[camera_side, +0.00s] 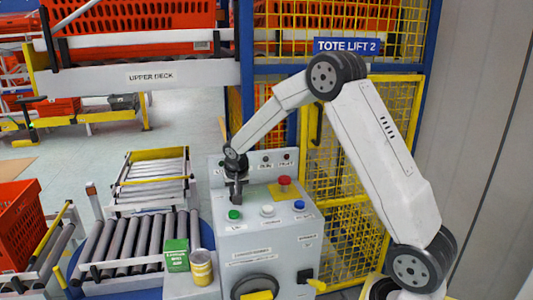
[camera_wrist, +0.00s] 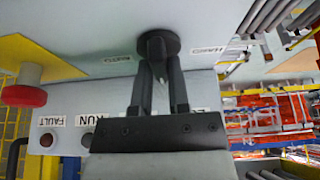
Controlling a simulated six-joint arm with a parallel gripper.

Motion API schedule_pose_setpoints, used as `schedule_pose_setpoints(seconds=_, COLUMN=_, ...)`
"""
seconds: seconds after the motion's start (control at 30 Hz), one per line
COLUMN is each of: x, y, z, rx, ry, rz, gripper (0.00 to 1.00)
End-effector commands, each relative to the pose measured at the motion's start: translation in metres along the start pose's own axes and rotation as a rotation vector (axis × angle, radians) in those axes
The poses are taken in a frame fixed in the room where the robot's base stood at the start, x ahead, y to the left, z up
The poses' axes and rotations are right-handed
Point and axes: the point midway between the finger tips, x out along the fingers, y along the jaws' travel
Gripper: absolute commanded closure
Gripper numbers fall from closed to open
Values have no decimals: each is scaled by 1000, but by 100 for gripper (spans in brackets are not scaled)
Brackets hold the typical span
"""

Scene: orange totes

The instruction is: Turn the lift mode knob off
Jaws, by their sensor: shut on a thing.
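The lift mode knob (camera_wrist: 158,42) is a round black knob on the grey control box top, in the upper middle of the wrist view. Printed labels sit on either side of it. My gripper (camera_wrist: 159,62) has its two dark fingers closed on the knob's grip. The setting that the knob points to cannot be read, as the fingers cover much of it. In the side view my gripper (camera_side: 236,196) points down onto the control box (camera_side: 265,240), at the back left of its top, and hides the knob.
A red mushroom button (camera_side: 284,182) stands on a yellow plate nearby; green (camera_side: 234,214), white (camera_side: 267,211) and blue (camera_side: 299,205) buttons line the front. The lamp panel (camera_wrist: 65,128) rises close behind my gripper. A green box (camera_side: 176,255) and a yellow can (camera_side: 201,268) stand left.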

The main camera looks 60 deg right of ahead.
Motion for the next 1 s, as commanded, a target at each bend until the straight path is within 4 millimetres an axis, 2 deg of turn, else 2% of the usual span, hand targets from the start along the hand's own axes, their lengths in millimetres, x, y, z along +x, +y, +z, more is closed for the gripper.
schedule_pose_setpoints(seconds=0.4, x=0, y=0, z=1, rx=6, ry=-2, rz=3, gripper=100)
schedule_pose_setpoints(seconds=0.43, x=0, y=0, z=1, rx=6, ry=-2, rz=3, gripper=73)
schedule_pose_setpoints(seconds=0.5, x=0, y=0, z=0, rx=6, ry=-2, rz=3, gripper=51)
schedule_pose_setpoints(seconds=0.53, x=0, y=0, z=0, rx=6, ry=-2, rz=3, gripper=44)
schedule_pose_setpoints(seconds=1.0, x=-5, y=0, z=0, rx=5, ry=1, rz=1, gripper=44)
